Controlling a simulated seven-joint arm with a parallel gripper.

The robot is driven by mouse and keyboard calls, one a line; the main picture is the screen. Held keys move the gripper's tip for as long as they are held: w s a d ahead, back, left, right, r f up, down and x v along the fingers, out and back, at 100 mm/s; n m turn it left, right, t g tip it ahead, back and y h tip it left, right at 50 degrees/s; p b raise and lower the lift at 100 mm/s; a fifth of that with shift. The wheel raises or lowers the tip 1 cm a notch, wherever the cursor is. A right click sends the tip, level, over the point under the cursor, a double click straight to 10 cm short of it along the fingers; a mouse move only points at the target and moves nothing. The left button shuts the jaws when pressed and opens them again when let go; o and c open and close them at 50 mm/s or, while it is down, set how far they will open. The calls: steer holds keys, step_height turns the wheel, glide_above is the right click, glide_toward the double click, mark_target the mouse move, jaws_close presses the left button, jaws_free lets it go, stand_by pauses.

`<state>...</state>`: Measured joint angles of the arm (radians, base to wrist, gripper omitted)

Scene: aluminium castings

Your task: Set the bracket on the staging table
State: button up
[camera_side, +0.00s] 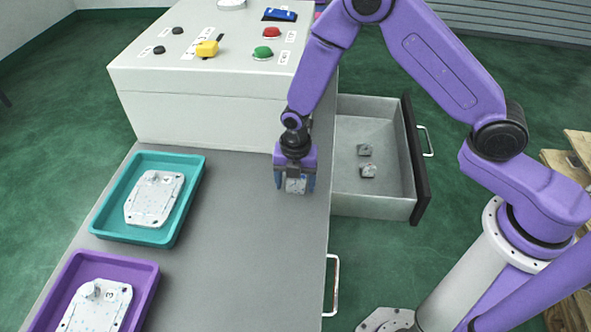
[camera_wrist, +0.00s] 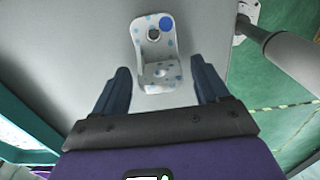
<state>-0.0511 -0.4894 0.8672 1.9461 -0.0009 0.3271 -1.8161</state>
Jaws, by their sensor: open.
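The bracket (camera_wrist: 153,45) is a pale casting with blue speckles, a round blue mark and a hole. It is on the grey staging table (camera_side: 250,260), near the table's right edge. My gripper (camera_side: 295,183) is just above the table with its fingers either side of the bracket's near part, which shows as a small pale piece (camera_side: 296,186) in the side view. In the wrist view the open fingers (camera_wrist: 163,85) stand apart from the bracket, with gaps on both sides. Whether it rests flat is hard to tell.
A drawer (camera_side: 378,195) stands open right of the table, with two small grey castings (camera_side: 367,170) inside. A teal tray (camera_side: 108,228) and a purple tray (camera_side: 140,300) hold white plates at left. A control box (camera_side: 200,110) rises behind. The table's middle is clear.

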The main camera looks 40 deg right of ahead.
step_height(320, 180, up, 11)
steer(key=s+d+r+m, duration=0.4)
steer(key=s, duration=0.5)
steer(key=s+d+r+m, duration=0.4)
steer(key=s+d+m, duration=0.1)
steer(key=s, duration=0.4)
steer(key=s+d+r+m, duration=0.3)
steer(key=s+d+m, duration=0.1)
steer(key=s, duration=0.5)
steer(key=shift+d+r+m, duration=0.25)
steer(key=shift+r+m, duration=0.15)
steer(key=shift+m, duration=0.3)
